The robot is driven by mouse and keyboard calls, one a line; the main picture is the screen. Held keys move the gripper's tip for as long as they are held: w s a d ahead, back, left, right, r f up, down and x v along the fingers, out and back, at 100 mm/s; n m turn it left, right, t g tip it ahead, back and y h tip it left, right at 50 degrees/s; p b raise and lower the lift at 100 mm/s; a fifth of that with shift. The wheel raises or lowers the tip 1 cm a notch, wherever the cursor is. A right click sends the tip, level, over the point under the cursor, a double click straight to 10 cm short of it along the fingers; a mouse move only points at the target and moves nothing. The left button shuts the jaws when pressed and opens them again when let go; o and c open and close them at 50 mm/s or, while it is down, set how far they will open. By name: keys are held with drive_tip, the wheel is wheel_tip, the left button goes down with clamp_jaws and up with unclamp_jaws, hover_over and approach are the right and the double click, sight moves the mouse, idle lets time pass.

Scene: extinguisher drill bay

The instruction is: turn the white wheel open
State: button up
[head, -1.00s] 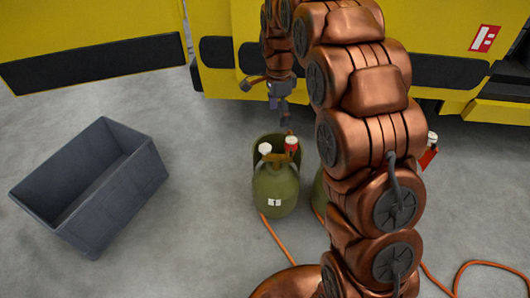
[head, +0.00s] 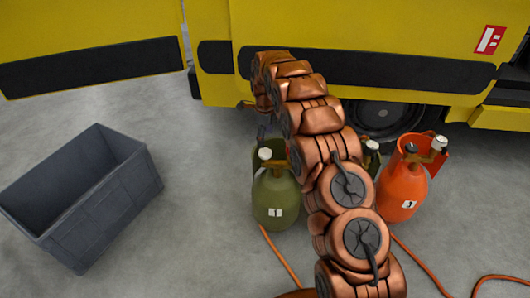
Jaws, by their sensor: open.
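A white wheel (head: 265,154) sits on top of the left green cylinder (head: 276,203), which stands upright on the floor with a white label on its front. My gripper (head: 262,133) shows as a small dark shape just above and behind the white wheel, partly covered by my copper arm. It is open and empty; whether it touches the wheel I cannot tell. The right side of this cylinder's top is hidden behind my arm.
A second green cylinder (head: 372,158) shows partly behind my arm. A grey open crate (head: 105,215) stands at the left. Orange hoses (head: 437,283) lie on the floor. A yellow vehicle (head: 300,25) closes off the back. Floor between crate and left cylinder is clear.

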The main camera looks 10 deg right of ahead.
sight(265, 152)
wheel_tip(265, 152, down, 7)
drive_tip(key=shift+f+b, duration=0.15)
drive_tip(key=shift+b, duration=0.35)
drive_tip(key=c, duration=1.2)
drive_tip(key=shift+o, duration=0.2)
